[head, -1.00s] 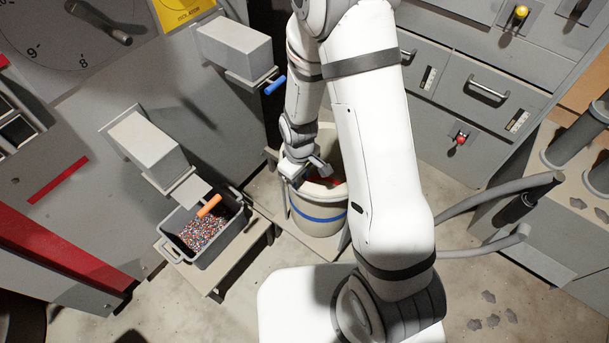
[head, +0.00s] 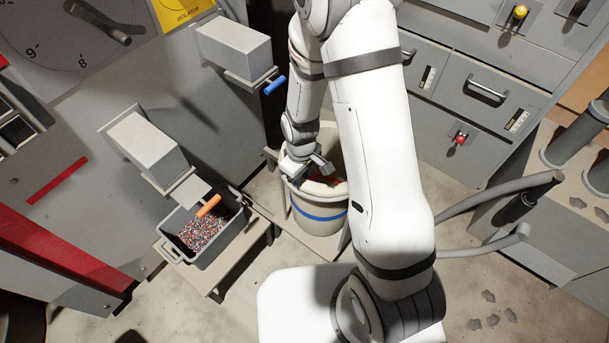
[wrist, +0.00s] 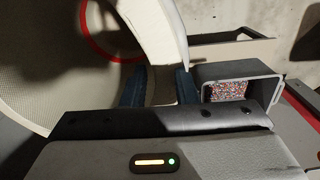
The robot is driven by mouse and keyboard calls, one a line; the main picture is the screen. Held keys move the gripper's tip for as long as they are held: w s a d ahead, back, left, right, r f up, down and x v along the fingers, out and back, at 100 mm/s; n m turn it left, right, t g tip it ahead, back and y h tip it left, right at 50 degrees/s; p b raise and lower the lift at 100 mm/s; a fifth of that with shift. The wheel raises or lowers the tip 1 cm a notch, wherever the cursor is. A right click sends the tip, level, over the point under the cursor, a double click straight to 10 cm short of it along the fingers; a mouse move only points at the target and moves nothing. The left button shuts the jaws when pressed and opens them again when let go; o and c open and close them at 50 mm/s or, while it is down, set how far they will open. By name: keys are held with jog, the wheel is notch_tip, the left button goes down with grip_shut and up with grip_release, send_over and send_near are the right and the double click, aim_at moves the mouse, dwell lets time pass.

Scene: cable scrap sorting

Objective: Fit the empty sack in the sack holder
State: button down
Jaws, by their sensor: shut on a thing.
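The sack (head: 318,218) is pale beige with a blue band around it and stands upright and open-topped beside my arm in the head view. Some red shows inside its mouth. My gripper (head: 305,172) is at the sack's upper left rim. In the wrist view, my gripper's blue fingers (wrist: 160,82) stand either side of a pale strip of the sack's edge and are shut on it. The sack's pale mesh wall with a red ring (wrist: 75,65) fills the left there. My arm covers the sack's right side in the head view. How its rim sits in the holder cannot be told.
A grey bin (head: 245,222) of coloured granules sits on a low stand at left, below an orange-handled chute (head: 208,205). It shows at right in the wrist view (wrist: 262,88). A blue-handled chute (head: 238,48) is above. Grey drawers (head: 455,85) stand behind at right.

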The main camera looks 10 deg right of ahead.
jog(key=c, duration=1.1)
grip_release()
jog(key=shift+o, duration=0.2)
jog(key=shift+r+p, duration=1)
jog(key=shift+r, duration=3.05)
jog(key=s+d+r+m+t+p, duration=0.1)
jog(key=s+d+r+m+p, duration=0.1)
jog(key=r, duration=1)
jog(key=s+d+r+m+p, duration=0.3)
jog(key=s+r+p, duration=0.3)
jog(key=r, duration=0.6)
jog(key=s+d+r+m+t+p, duration=0.1)
jog(key=s+d+r+m+p, duration=0.2)
jog(key=r, duration=0.9)
jog(key=s+d+p, duration=0.1)
jog(key=p, duration=0.2)
jog(key=shift+s+t, duration=0.3)
jog(key=shift+s, duration=0.1)
jog(key=shift+d, duration=0.1)
